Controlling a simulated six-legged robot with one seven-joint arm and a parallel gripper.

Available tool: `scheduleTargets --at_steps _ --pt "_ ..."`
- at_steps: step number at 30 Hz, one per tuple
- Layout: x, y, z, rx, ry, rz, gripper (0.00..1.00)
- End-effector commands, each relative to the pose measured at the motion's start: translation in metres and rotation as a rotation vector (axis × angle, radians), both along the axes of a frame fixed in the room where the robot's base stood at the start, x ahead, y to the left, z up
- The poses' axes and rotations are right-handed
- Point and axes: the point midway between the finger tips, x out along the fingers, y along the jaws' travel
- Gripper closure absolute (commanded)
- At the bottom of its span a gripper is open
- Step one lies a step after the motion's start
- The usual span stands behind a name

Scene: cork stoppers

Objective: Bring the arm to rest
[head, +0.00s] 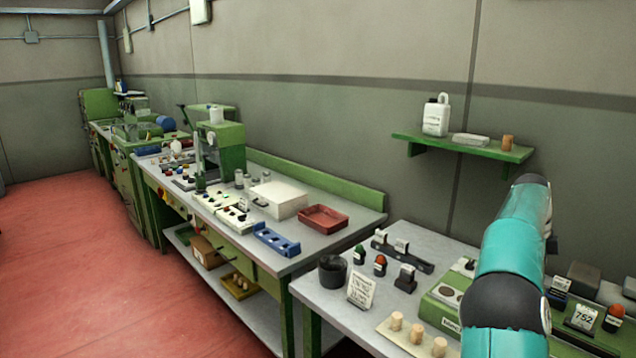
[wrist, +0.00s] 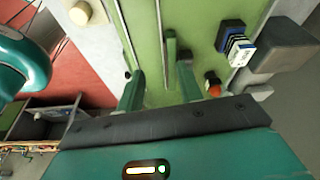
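My arm (head: 505,262), teal with a dark joint, stands at the lower right of the head view, bent upward in front of the near bench. My gripper (wrist: 160,80) shows only in the wrist view. Its two green fingers are apart with nothing held between them, above a green surface (wrist: 150,35). Several cork stoppers (head: 417,333) stand on a pale board (head: 398,341) on the near bench. A pale cork-like piece (wrist: 80,12) shows at the top left of the wrist view.
The near bench (head: 335,300) also holds a black cup (head: 332,271), a small sign (head: 361,290) and a green device (head: 440,312). A green wall shelf (head: 465,147) is above. A dark grey block (wrist: 280,45) lies right of my fingers. Red floor (head: 90,280) is open at left.

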Motion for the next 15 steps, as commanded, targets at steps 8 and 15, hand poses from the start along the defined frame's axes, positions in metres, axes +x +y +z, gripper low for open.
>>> scheduleTargets --at_steps 8,15 --pt "-0.018 0.040 0.032 0.090 -0.079 0.225 0.64" --pt "-0.043 0.108 0.060 0.166 -0.172 0.576 0.64"
